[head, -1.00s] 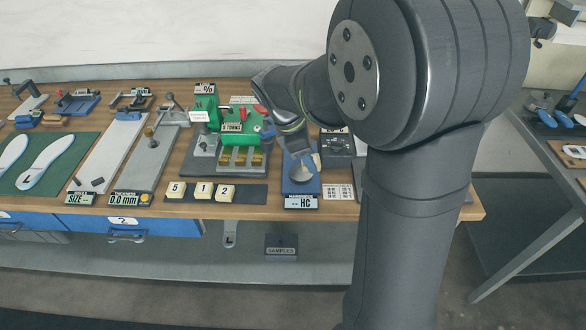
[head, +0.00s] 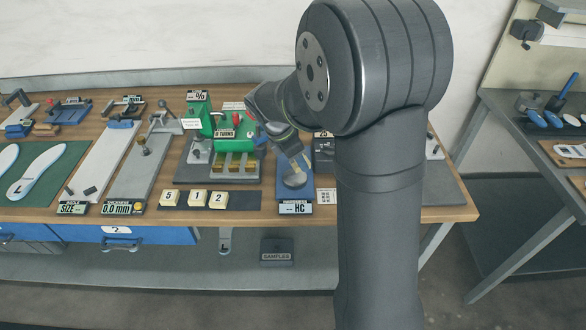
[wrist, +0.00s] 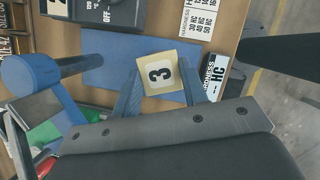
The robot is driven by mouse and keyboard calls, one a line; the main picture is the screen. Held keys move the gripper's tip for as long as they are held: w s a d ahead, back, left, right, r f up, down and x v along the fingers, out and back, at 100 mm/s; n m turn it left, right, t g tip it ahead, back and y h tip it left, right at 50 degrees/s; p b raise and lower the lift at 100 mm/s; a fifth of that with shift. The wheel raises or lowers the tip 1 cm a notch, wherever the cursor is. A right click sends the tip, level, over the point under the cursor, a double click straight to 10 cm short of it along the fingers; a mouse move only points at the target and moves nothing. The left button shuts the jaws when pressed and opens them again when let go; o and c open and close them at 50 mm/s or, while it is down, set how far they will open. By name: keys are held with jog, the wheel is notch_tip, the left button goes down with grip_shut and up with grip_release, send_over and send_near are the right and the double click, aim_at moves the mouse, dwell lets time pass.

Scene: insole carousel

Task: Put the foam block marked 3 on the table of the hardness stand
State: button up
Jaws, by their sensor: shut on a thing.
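The foam block marked 3 (wrist: 160,74) is a cream block with a black 3 on a white label. My gripper (wrist: 159,82) is shut on it, one finger on each side. In the head view my gripper (head: 296,156) is over the hardness stand (head: 284,164), which has a blue base and an HC display (head: 296,209). In the wrist view the block hides the table, and the blue base (wrist: 105,70) lies beneath. I cannot tell whether the block touches the table.
Blocks marked 5 (head: 169,199), 1 (head: 193,199) and 2 (head: 218,200) sit on a dark strip left of the stand. A green device (head: 233,136) stands close behind-left. A blue cylindrical part (wrist: 35,75) is close left of the block in the wrist view.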

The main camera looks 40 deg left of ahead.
aim_at(298, 176)
jog(key=shift+s+a+f, duration=0.3)
jog(key=shift+a+f, duration=0.15)
jog(key=shift+a, duration=0.2)
jog(key=shift+f, duration=1.95)
jog(key=shift+f, duration=0.1)
jog(key=o, duration=0.9)
jog(key=v, duration=1.2)
jog(key=shift+s, duration=0.1)
